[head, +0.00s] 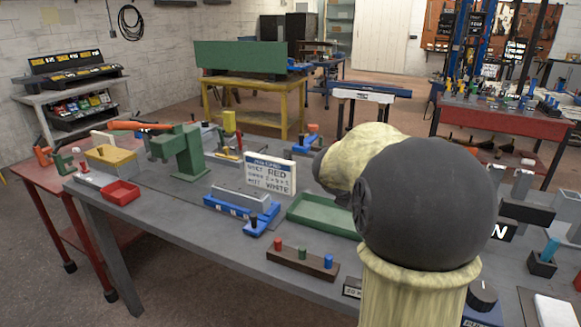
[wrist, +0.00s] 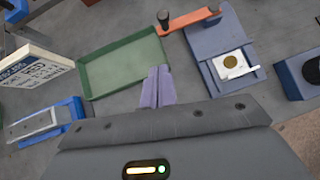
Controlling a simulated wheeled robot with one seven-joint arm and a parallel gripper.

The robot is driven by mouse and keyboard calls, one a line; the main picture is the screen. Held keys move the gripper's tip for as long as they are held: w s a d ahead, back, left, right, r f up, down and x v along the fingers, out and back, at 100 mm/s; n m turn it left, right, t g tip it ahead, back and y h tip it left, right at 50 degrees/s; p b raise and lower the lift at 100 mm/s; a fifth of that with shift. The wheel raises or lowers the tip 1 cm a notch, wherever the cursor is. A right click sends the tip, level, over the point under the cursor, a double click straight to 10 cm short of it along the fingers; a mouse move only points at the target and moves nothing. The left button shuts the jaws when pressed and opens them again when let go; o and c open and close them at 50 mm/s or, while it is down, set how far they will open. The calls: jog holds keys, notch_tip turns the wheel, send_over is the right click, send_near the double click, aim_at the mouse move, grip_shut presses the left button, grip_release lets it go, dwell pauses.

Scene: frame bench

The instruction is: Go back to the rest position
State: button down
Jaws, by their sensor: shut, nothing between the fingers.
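My gripper (wrist: 157,88) shows in the wrist view with its two purple-grey fingers together and nothing between them. The fingertips appear over the grey bench, close to the right front corner of a green tray (wrist: 121,62). In the head view my own arm covers the right middle of the picture and hides the gripper. The green tray also shows there, partly hidden behind my arm (head: 319,212).
The grey bench (head: 170,222) carries a sign (head: 270,175), a wooden block with coloured pegs (head: 302,260), a green press (head: 187,152) and a red bin (head: 120,192). A blue-grey fixture (wrist: 222,72) with an orange handle (wrist: 190,19) lies right of the fingers.

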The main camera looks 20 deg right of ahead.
jog(key=w+a+f+n+t+y, duration=0.1)
jog(key=a+f+n+t+y, duration=0.15)
jog(key=a+n, duration=0.9)
jog(key=a+f+n+t+y, duration=0.2)
jog(key=a+f+n+y, duration=0.3)
jog(key=n, duration=1.2)
jog(key=s+a+f+n+g, duration=0.3)
jog(key=s+a+f+n, duration=0.1)
jog(key=s+n, duration=0.5)
jog(key=s+a+f+n+g, duration=0.45)
jog(key=s+n, duration=0.35)
jog(key=n, duration=0.2)
notch_tip(320, 180, up, 15)
jog(key=p, duration=1.5)
jog(key=shift+w+d+t, duration=0.4)
